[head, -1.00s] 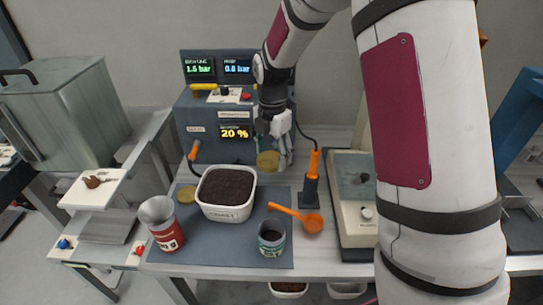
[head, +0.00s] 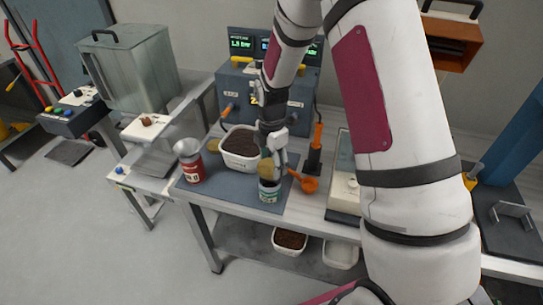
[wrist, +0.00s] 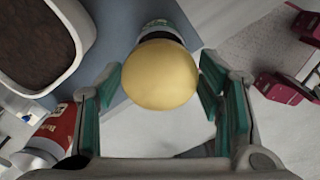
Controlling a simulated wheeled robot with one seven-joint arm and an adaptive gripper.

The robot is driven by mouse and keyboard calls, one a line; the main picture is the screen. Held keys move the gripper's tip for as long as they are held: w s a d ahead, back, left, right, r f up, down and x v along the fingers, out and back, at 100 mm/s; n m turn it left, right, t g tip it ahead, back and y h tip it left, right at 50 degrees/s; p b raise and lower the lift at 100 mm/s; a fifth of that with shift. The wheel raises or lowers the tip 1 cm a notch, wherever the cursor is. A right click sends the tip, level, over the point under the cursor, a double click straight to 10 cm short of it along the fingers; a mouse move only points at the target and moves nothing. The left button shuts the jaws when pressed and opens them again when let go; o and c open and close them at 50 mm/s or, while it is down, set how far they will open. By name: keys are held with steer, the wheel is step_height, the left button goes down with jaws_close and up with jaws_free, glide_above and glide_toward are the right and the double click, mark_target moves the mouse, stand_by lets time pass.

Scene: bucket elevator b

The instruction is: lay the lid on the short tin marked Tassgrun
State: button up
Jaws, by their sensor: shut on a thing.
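My gripper (head: 272,152) is shut on a round gold lid (head: 266,168), just above the short tin. In the wrist view the lid (wrist: 160,75) sits between the green-padded fingers (wrist: 162,95). The short tin (head: 269,193), with a pale and green label, stands on the mat at the front of the bench. Its lettering is too small to read. In the wrist view the tin (wrist: 165,30) shows partly behind the lid, which hides much of it. I cannot tell whether lid and tin touch.
A red tin with a grey funnel (head: 190,163) and a white tub of dark grounds (head: 240,160) stand to the left. Another gold lid (head: 213,146) lies beside the tub. An orange scoop (head: 308,184) lies close on the right.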

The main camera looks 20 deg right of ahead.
steer(key=shift+f+b, duration=0.45)
steer(key=shift+f, duration=1.55)
steer(key=shift+d+f, duration=0.1)
steer(key=shift+f, duration=0.6)
stand_by(0.9)
steer(key=o, duration=0.9)
steer(key=shift+o, duration=0.3)
steer(key=o, duration=0.3)
steer(key=shift+r, duration=0.15)
steer(key=shift+r+p, duration=0.95)
steer(key=shift+r, duration=2.95)
